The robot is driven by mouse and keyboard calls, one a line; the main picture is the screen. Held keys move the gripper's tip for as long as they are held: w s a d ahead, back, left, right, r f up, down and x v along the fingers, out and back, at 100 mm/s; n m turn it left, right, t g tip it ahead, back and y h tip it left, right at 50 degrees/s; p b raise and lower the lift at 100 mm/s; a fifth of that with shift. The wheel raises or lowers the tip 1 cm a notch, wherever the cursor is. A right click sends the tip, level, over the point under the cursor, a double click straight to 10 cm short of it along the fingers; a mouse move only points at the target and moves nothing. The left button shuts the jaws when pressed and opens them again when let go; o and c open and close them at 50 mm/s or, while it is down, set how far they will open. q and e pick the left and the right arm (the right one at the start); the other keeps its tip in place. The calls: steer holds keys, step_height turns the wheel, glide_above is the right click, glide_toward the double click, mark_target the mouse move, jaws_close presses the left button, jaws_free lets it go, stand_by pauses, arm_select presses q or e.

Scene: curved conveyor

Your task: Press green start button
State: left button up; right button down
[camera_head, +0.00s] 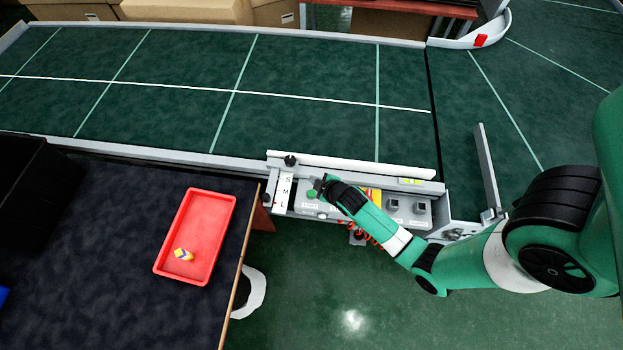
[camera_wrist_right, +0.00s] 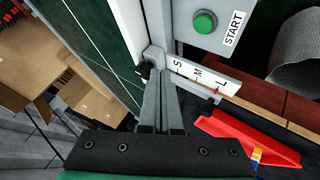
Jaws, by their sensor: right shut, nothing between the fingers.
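The green start button (camera_head: 312,194) is on the grey control panel (camera_head: 408,219) beside the conveyor. In the right wrist view the round button (camera_wrist_right: 204,22) shows in full, with a START label (camera_wrist_right: 234,28) next to it. My right gripper (camera_head: 319,185) is over the panel, close beside the button in the head view. In the right wrist view its fingers (camera_wrist_right: 157,62) are shut and empty, pointing toward the panel edge left of the button. No finger covers the button there. Whether the fingers touch the panel cannot be told. My left gripper is not in view.
A white S-M-L strip (camera_head: 284,190) is left of the button. The green conveyor (camera_head: 180,85) runs behind the panel. A red tray (camera_head: 212,215) with a small yellow-and-blue item (camera_head: 183,254) lies on the dark table (camera_head: 110,260). A black bin (camera_head: 35,185) stands at far left.

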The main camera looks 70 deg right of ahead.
mark_target(314, 196)
steer(key=shift+f, duration=0.1)
step_height(314, 196, down, 8)
steer(key=b, duration=0.8)
steer(key=shift+f, duration=0.3)
stand_by(1.3)
steer(key=shift+f+b, duration=0.4)
steer(key=shift+f+b, duration=0.35)
steer(key=shift+f, duration=0.1)
stand_by(0.4)
steer(key=shift+r, duration=0.1)
steer(key=shift+r+p, duration=0.75)
steer(key=shift+p, duration=0.2)
